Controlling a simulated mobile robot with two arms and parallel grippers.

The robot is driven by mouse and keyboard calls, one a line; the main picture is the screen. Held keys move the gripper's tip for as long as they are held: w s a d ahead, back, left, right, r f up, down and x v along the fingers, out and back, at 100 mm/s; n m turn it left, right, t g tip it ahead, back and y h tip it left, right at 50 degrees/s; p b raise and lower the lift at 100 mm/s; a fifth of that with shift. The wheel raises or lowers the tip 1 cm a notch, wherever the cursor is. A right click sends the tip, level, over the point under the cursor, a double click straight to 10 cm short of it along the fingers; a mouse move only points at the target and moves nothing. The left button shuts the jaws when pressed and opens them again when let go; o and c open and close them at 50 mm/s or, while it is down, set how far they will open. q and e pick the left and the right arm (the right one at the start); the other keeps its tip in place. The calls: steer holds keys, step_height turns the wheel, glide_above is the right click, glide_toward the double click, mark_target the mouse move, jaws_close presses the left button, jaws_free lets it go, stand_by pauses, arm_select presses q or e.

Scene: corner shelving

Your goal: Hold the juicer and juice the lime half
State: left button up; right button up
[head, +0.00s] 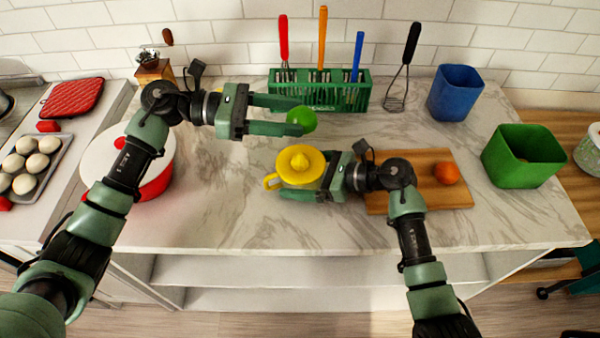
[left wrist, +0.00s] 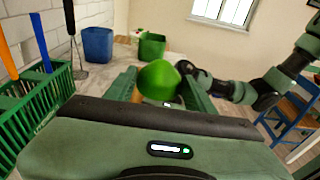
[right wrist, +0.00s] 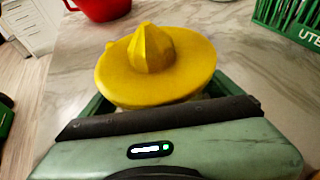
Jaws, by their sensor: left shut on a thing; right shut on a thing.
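The yellow juicer (head: 300,165), with a ridged cone in its middle, stands on the marble counter. My right gripper (head: 308,190) is shut on it from the right; the right wrist view shows the juicer (right wrist: 157,70) upright between the fingers. The green lime half (head: 302,119) is at the fingertips of my left gripper (head: 293,117), which is shut on it. It is held above and behind the juicer, apart from it. The lime half (left wrist: 159,80) also shows between the fingers in the left wrist view; its cut face cannot be seen.
A green utensil rack (head: 330,105) stands behind the lime half. A cutting board (head: 438,166) with an orange fruit (head: 446,173) lies at right, near a green bin (head: 523,156) and a blue bin (head: 455,92). A red-and-white pot (head: 155,186) stands at left.

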mark_target(289, 162)
stand_by(0.4)
arm_select(q)
steer(key=shift+f, duration=4.8)
steer(key=o, duration=0.4)
steer(key=shift+a, duration=0.1)
steer(key=c, duration=0.4)
